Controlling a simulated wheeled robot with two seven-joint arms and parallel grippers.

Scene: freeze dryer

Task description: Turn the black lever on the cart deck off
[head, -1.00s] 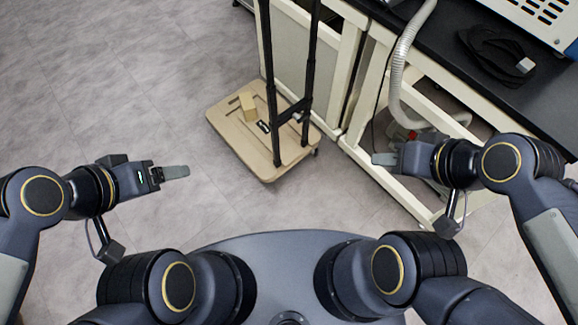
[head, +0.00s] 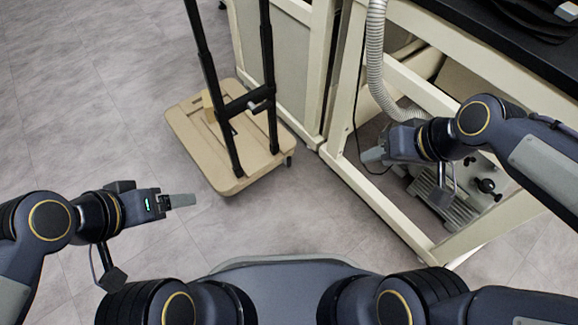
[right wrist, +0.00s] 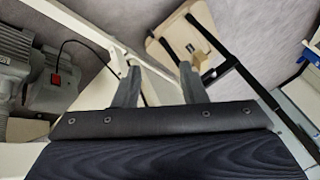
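The tan cart (head: 243,168) stands on the floor left of the bench frame, with two tall black posts joined by a black crossbar. A small dark piece with a grey end (head: 262,106) shows near the crossbar; I cannot tell whether it is the lever. In the right wrist view the cart deck (right wrist: 168,30) bears a small dark mark or part (right wrist: 190,47). My right gripper (head: 373,155) is right of the cart, apart from it; in the right wrist view its fingers (right wrist: 160,86) are spread and empty. My left gripper (head: 182,200) is below left of the cart, touching nothing; its finger gap is hidden.
A cream bench frame (head: 385,205) with a black top (head: 490,35) stands on the right. A grey pump (head: 450,205) with a black knob sits under it, and a ribbed hose (head: 376,60) hangs nearby. The floor on the left is clear.

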